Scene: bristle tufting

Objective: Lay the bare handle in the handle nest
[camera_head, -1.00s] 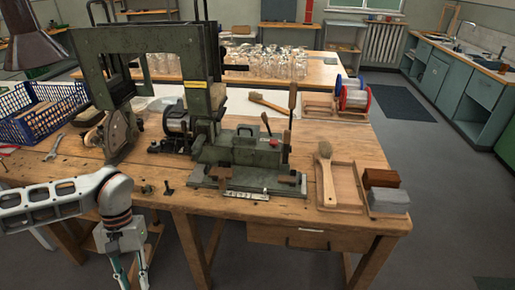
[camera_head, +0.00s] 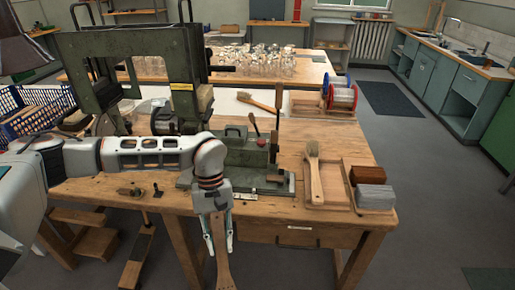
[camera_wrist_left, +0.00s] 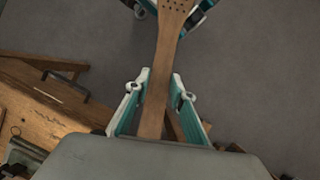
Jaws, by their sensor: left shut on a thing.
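My left gripper (camera_head: 221,246) points down in front of the bench's front edge, shut on the bare wooden handle (camera_head: 222,272). The handle hangs down between its fingers, and its lower end runs out of the head view. In the left wrist view the handle (camera_wrist_left: 157,95) lies between the fingers (camera_wrist_left: 163,84), and its broad end with rows of empty holes (camera_wrist_left: 178,8) is at the top edge. The green tufting machine (camera_head: 246,151) stands on the bench behind my left forearm, which hides part of its base. My right gripper does not show in the head view.
A wooden tray (camera_head: 335,205) with a bristled brush (camera_head: 315,175) lies on the bench's right. Brown and grey blocks (camera_head: 375,196) sit beside it. Another brush (camera_head: 258,104) and wire spools (camera_head: 341,93) lie farther back.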

